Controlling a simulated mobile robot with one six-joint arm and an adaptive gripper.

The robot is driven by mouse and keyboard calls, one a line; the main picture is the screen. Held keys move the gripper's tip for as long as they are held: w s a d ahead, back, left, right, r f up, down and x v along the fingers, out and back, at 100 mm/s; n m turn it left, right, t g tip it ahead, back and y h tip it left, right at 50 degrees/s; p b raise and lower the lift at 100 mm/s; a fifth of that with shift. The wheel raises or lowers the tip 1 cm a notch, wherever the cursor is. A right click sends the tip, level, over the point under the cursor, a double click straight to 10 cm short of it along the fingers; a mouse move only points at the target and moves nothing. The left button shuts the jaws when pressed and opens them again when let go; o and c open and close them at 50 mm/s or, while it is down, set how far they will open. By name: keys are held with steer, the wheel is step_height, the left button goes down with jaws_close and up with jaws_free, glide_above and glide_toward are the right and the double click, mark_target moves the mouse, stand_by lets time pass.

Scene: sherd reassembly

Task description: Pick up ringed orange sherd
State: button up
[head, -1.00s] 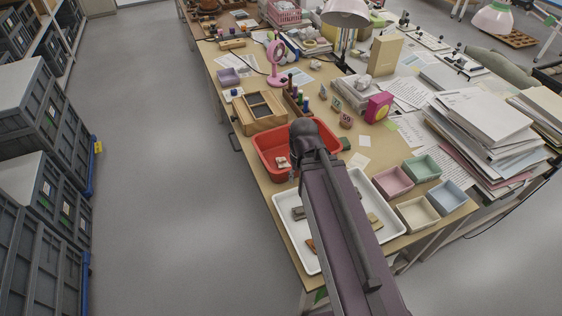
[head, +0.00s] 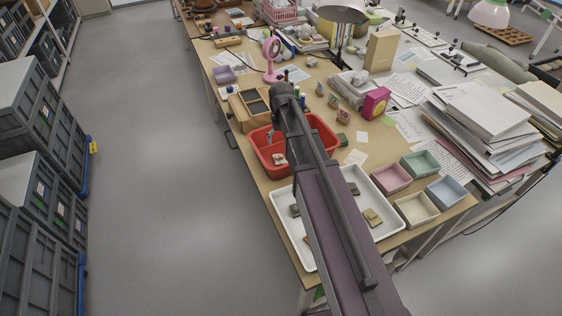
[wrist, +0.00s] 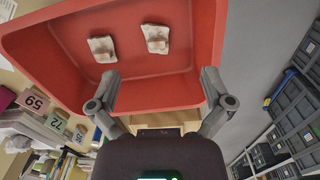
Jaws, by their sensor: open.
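In the wrist view, two pale sherds lie in the red tub: a left sherd (wrist: 102,49) and a right sherd (wrist: 155,38), each with a small tan-orange patch. I cannot make out rings on either. One pale sherd (head: 279,158) also shows in the tub in the head view. An orange-brown sherd (head: 306,239) in the white tray is mostly hidden behind my arm; its markings cannot be told. My gripper (wrist: 160,76) is open and empty, its fingers apart before the tub. In the head view my arm hides most of it.
The red tub (head: 263,140) has raised walls. The white tray (head: 388,204) holds several sherds. Small coloured boxes stand right of it, including a pink box (head: 391,178). A wooden box (head: 248,112) stands behind the tub, with number tags (head: 343,116) to the right.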

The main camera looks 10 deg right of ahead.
steer(key=w, duration=0.4)
steer(key=shift+w+f, duration=0.3)
steer(key=b, duration=0.9)
glide_above(279, 157)
step_height(279, 157, down, 8)
steer(key=shift+f, duration=0.25)
steer(key=shift+f, duration=0.15)
steer(key=shift+w+d+f+b, duration=0.1)
steer(key=shift+f+b, duration=2.4)
steer(key=shift+b, duration=0.05)
steer(key=c, duration=1.2)
